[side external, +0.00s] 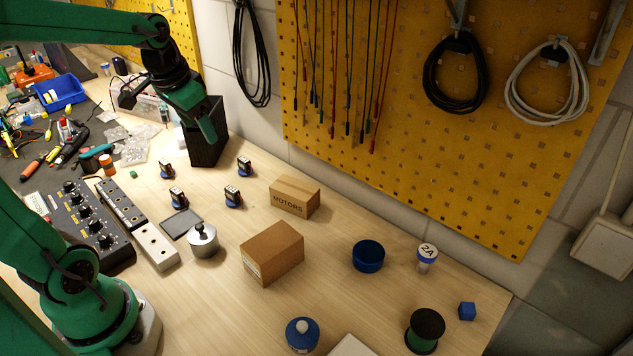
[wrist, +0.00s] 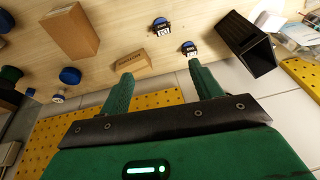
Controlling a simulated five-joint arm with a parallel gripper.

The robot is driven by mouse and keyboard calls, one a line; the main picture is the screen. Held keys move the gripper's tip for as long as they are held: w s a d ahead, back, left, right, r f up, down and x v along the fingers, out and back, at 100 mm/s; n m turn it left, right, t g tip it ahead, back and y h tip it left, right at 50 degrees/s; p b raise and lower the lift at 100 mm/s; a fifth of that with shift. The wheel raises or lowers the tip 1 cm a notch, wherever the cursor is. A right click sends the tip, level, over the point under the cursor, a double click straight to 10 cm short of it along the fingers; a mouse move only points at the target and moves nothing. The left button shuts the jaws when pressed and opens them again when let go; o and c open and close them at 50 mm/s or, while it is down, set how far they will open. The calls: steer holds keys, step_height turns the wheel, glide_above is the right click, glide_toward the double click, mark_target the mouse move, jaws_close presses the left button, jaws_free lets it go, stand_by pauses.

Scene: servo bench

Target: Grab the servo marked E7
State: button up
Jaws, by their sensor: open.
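Several small dark servos with blue bases and white labels stand on the wooden bench. In the side view they are a back right servo (side external: 245,166), a front right servo (side external: 233,196), a back left servo (side external: 167,168) and a front left servo (side external: 178,197). Two servos show in the wrist view, one just beyond my right fingertip (wrist: 190,48) and one farther off (wrist: 161,26). Their labels are too small to read surely, so I cannot tell which is E7. My gripper (wrist: 160,72) is open and empty, raised above the bench near the wall.
A MOTORS box (side external: 294,197) stands right of the servos, with a larger carton (side external: 273,253) in front. A black open bin (side external: 207,150) stands behind, close to my gripper. A metal weight (side external: 203,241) and grey pad (side external: 181,224) lie in front. The yellow pegboard (side external: 400,130) bounds the back.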

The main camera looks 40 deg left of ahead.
steer(key=w+a+f+g, duration=0.1)
steer(key=w+a+f, duration=0.2)
steer(key=a, duration=0.6)
steer(key=g+h, duration=0.1)
steer(key=g, duration=0.1)
glide_above(164, 162)
step_height(164, 162, down, 13)
steer(key=shift+f, duration=1.4)
steer(key=shift+f, duration=2.6)
steer(key=c, duration=0.9)
